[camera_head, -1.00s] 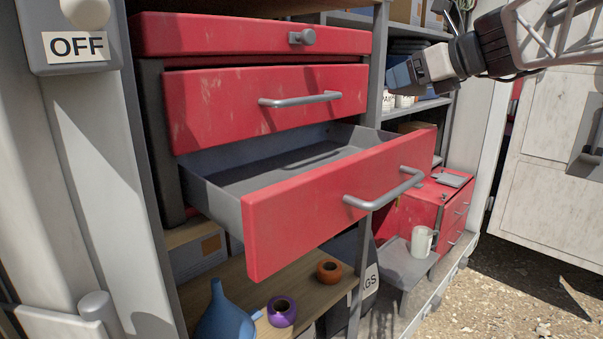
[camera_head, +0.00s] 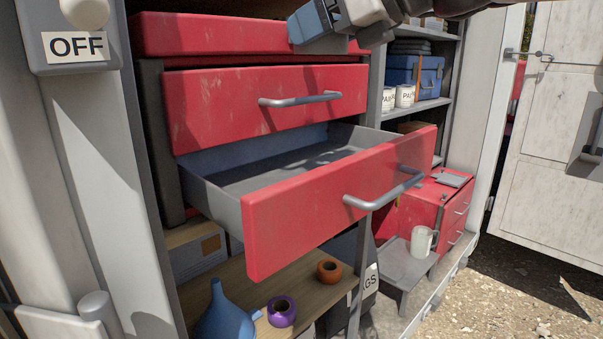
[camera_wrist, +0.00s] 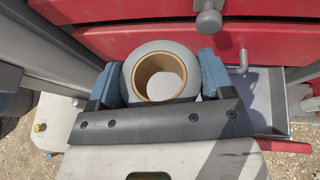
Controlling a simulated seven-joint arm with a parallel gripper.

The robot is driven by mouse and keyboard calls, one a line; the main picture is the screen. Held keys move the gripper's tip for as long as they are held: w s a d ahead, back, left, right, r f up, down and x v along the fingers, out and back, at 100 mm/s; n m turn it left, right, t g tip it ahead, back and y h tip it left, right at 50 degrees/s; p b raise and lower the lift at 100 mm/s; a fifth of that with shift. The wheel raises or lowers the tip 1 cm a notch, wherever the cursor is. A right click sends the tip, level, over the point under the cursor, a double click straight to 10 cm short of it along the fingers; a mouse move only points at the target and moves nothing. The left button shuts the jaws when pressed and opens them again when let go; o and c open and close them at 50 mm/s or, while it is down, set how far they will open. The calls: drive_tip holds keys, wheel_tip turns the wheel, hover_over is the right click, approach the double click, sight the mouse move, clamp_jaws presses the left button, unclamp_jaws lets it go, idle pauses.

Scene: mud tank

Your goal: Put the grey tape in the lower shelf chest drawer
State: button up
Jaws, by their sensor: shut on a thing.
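The grey tape (camera_wrist: 133,83), a roll with a brown inner core, sits between the blue fingers of my gripper (camera_wrist: 161,85) in the wrist view. The gripper is shut on it. In the head view my gripper (camera_head: 310,28) is at the top, in front of the uppermost red drawer and above the open drawer. The tape cannot be made out in the head view. The lowest red drawer (camera_head: 290,215) of the chest is pulled far out. Its grey inside (camera_head: 275,172) looks empty where visible. Part of that drawer also shows in the wrist view (camera_wrist: 258,100), below and right of the tape.
The middle drawer (camera_head: 220,108) and top drawer (camera_head: 200,35) are shut, with protruding handles. Below, a wooden shelf (camera_head: 225,285) bears a blue funnel (camera_head: 222,320), purple tape (camera_head: 281,311) and orange tape (camera_head: 329,271). White tins (camera_head: 405,96) and a blue box (camera_head: 428,75) stand right.

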drive_tip(key=shift+n, duration=0.3)
drive_tip(key=shift+s+a+r, duration=0.2)
drive_tip(key=shift+s+a, duration=0.25)
drive_tip(key=shift+s, duration=0.3)
drive_tip(key=shift+s+a+r, duration=0.25)
drive_tip(key=shift+s+a, duration=0.25)
drive_tip(key=shift+s, duration=0.2)
drive_tip(key=shift+s+a+r, duration=0.2)
drive_tip(key=shift+s+a, duration=0.25)
drive_tip(key=shift+s, duration=0.3)
drive_tip(key=shift+f, duration=0.15)
wheel_tip(320, 180, down, 14)
drive_tip(key=shift+w+a+r, duration=0.2)
drive_tip(key=shift+a, duration=0.05)
drive_tip(key=shift+a, duration=0.1)
drive_tip(key=shift+w+a+f+y, duration=0.1)
drive_tip(key=shift+w+a+f, duration=0.15)
drive_tip(key=shift+a, duration=0.2)
drive_tip(key=shift+w+a+f+y, duration=0.1)
drive_tip(key=shift+w+a, duration=0.2)
drive_tip(key=shift+a, duration=0.15)
drive_tip(key=shift+w+a+f+y, duration=0.1)
drive_tip(key=shift+w+a+f, duration=0.15)
drive_tip(key=shift+a, duration=0.2)
drive_tip(key=shift+f, duration=0.4)
